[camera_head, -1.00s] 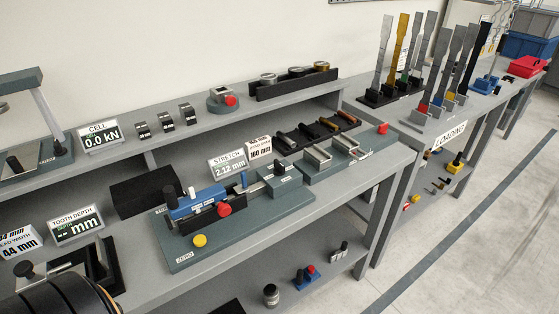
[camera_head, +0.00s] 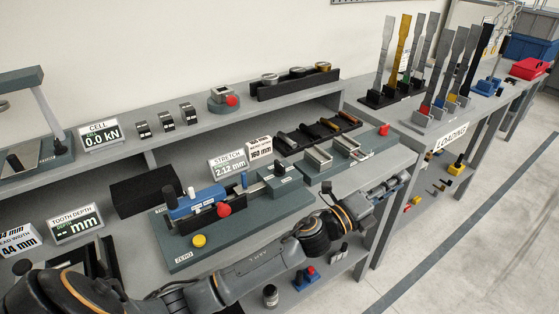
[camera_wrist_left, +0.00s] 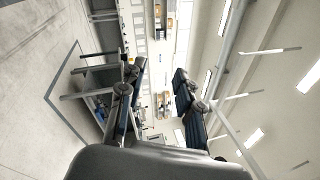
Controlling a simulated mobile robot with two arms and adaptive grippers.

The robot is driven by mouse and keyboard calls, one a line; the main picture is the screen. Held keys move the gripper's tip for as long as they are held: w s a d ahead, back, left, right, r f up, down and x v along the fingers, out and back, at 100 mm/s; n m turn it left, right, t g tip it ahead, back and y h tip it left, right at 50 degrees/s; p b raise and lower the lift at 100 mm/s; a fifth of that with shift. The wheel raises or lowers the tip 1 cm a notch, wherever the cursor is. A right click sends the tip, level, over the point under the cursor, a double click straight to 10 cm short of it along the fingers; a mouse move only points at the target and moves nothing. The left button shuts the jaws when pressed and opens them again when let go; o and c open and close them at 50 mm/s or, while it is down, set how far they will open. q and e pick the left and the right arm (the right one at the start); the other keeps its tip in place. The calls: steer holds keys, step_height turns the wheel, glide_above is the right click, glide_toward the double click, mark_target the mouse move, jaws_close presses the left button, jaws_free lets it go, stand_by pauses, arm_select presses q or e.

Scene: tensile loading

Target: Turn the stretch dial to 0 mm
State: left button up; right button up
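The stretch display (camera_head: 227,164) reads 2.12 mm and stands behind the stretch device. The device has a teal base (camera_head: 185,257), a blue body (camera_head: 196,202), a red knob (camera_head: 224,210) on its front, and a yellow button (camera_head: 199,241) by a ZERO label. Which part is the dial, I cannot tell for sure. My left arm crosses in front of the bench. My left gripper (camera_head: 400,187) is to the right of the device, near the bench's front edge, and touches none of its parts. In the left wrist view its fingers (camera_wrist_left: 158,75) are apart with nothing between them. My right gripper is out of view.
The tooth depth display (camera_head: 75,225) and a black block (camera_head: 145,191) are left of the device. A teal tray of parts (camera_head: 345,160) is to its right. A raised shelf (camera_head: 215,123) runs behind. Upright specimens stand on the loading table (camera_head: 440,125).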

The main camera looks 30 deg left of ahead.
arm_select(q)
steer(key=d+r+m+g+h, duration=0.4)
steer(key=d+m+g+h, duration=0.3)
steer(key=m, duration=0.9)
step_height(320, 180, up, 5)
steer(key=m+g+y, duration=1.1)
steer(key=m+y, duration=0.4)
steer(key=y, duration=0.2)
glide_above(280, 163)
step_height(280, 163, down, 14)
steer(key=shift+r+p, duration=0.1)
steer(key=shift+p, duration=0.55)
steer(key=shift+c, duration=0.2)
jaws_close()
